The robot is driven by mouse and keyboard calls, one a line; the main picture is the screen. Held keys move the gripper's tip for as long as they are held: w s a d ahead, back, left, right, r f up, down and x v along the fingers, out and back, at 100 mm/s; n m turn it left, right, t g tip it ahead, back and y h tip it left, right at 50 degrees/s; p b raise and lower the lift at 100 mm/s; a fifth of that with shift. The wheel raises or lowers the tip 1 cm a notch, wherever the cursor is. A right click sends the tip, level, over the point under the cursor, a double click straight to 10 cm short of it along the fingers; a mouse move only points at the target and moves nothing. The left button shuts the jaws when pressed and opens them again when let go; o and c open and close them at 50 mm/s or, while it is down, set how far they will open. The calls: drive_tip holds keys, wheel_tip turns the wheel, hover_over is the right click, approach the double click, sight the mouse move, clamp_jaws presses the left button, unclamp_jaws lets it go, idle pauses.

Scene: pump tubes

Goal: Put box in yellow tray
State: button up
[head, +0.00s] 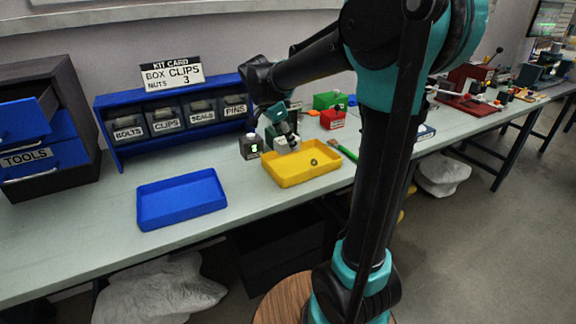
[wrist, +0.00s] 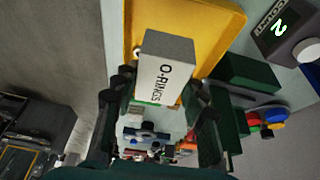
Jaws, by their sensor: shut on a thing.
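A pale box labelled O-RINGS (wrist: 165,72) is held between the two dark fingers of my gripper (wrist: 158,105) in the wrist view. In the head view my gripper (head: 283,139) is at the back left edge of the yellow tray (head: 318,172), and the box there is small and partly hidden by the fingers. In the wrist view the box overlaps the rim of the yellow tray (wrist: 222,32); its exact height above the tray cannot be told.
A blue tray (head: 182,200) lies left on the bench. Behind are a blue bin rack (head: 180,118), a red bin (head: 332,119) and a green bin (head: 330,100). A green-handled tool (head: 346,152) lies right of the yellow tray.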

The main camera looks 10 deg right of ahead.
sight(277, 144)
wheel_tip(277, 144, down, 10)
drive_tip(key=shift+r, duration=0.1)
idle(0.4)
drive_tip(key=o, duration=1.1)
drive_tip(key=shift+f, duration=0.2)
drive_tip(key=shift+c, duration=0.2)
drive_tip(key=v, duration=1.2)
drive_tip(key=shift+r, duration=0.15)
